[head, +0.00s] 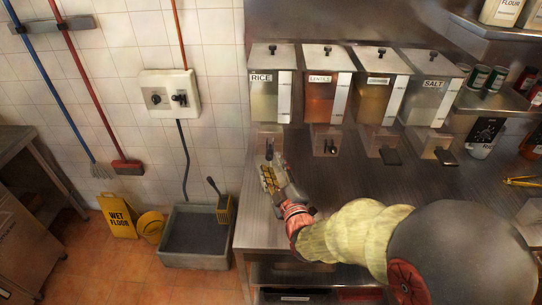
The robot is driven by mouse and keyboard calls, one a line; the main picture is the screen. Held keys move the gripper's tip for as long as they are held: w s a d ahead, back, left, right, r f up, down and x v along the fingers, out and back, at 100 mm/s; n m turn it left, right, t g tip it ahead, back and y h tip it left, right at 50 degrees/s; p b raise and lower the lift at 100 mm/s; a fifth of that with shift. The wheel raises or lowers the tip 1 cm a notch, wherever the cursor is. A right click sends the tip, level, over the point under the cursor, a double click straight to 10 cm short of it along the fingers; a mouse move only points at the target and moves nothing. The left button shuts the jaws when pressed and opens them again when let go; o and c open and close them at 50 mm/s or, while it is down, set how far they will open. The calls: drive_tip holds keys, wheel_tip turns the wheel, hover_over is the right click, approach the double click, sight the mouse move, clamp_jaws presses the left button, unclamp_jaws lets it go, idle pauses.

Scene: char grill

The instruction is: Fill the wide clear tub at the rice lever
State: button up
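The rice dispenser (265,105), labelled RICE, is the leftmost of the wall dispensers above the steel counter. Its dark lever (269,149) hangs below it at the spout. My gripper (268,176) is just below and in front of this lever, over the left end of the counter. A small gap seems to show between them, but contact is hard to judge. I cannot make out the wide clear tub; any clear thing at my fingers is too small to tell. Whether the fingers are open or shut is unclear.
Lentils (324,100), another dispenser (379,100) and salt (430,100) stand to the right, each with a lever below. Bare steel counter (340,190) lies in front. Left, on the floor, are a grey sink basin (178,256) and a yellow wet floor sign (117,216).

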sight(269, 155)
drive_tip(key=x, duration=0.5)
drive_tip(key=shift+w+a+f, duration=0.1)
drive_tip(key=shift+w+a, duration=0.05)
drive_tip(key=shift+w, duration=0.25)
drive_tip(key=shift+c, duration=1.3)
clamp_jaws()
